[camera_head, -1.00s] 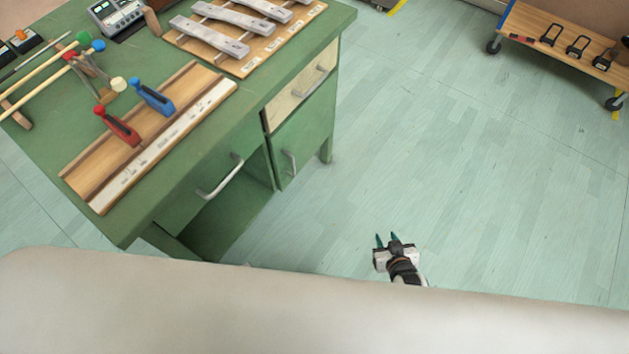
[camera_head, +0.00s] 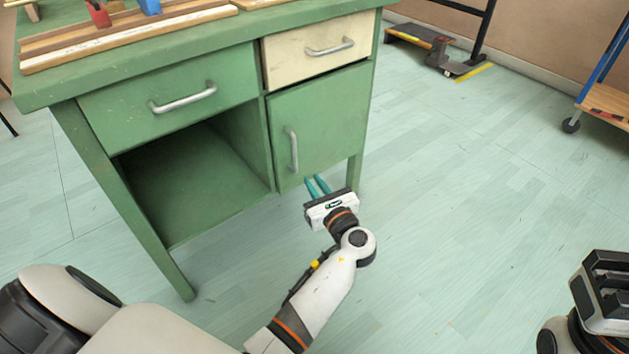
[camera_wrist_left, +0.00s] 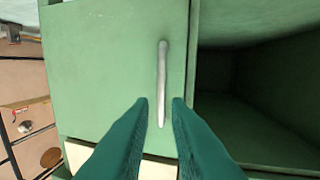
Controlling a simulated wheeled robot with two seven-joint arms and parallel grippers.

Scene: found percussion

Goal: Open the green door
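The green door (camera_head: 325,125) is in the desk's right side, under a cream drawer (camera_head: 312,50), and looks shut. Its upright silver bar handle (camera_head: 292,148) is near the door's left edge. My left gripper (camera_head: 318,184) is in front of the door's lower part, below and right of the handle in the head view. In the left wrist view its teal fingers (camera_wrist_left: 161,103) are apart, with the handle (camera_wrist_left: 162,80) seen in line with the gap; nothing is gripped. Part of my right arm's end (camera_head: 605,285) shows at the right edge, its fingers not visible.
The green desk (camera_head: 185,45) has a green drawer (camera_head: 170,105) with a silver handle and an open bay (camera_head: 190,185) left of the door. Its leg (camera_head: 355,172) stands right of the door. The floor (camera_head: 460,180) to the right is clear; a wheeled wooden cart (camera_head: 605,102) stands farther off.

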